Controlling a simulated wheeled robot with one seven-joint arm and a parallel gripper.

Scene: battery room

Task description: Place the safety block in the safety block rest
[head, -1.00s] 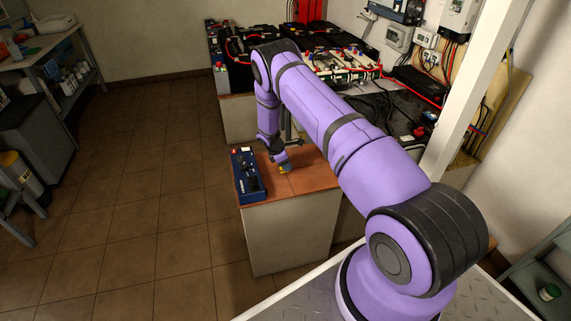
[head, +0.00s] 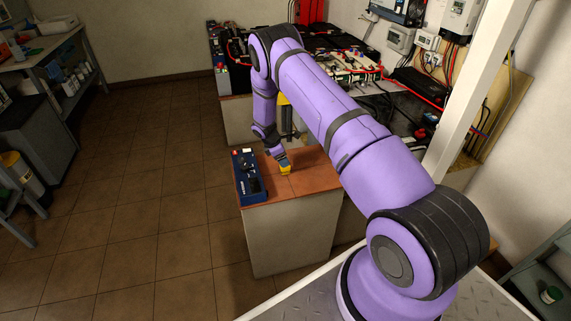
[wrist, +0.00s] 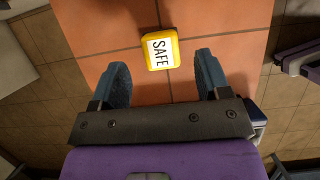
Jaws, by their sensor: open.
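The safety block is a yellow block with a white "SAFE" label. In the wrist view the safety block (wrist: 173,38) lies on the orange-red tiled top, in front of my fingertips and between their lines. My gripper (wrist: 160,62) is open, with a blue finger on either side and nothing held. In the head view my gripper (head: 282,159) points down over the tiled top, close above the yellow block (head: 286,170). I cannot identify the safety block rest for sure in either view.
A blue device (head: 249,177) with black parts lies at the left edge of the tiled top (head: 310,182). Batteries and cables (head: 335,62) fill the bench behind. A yellow item (head: 284,99) shows partly behind my arm.

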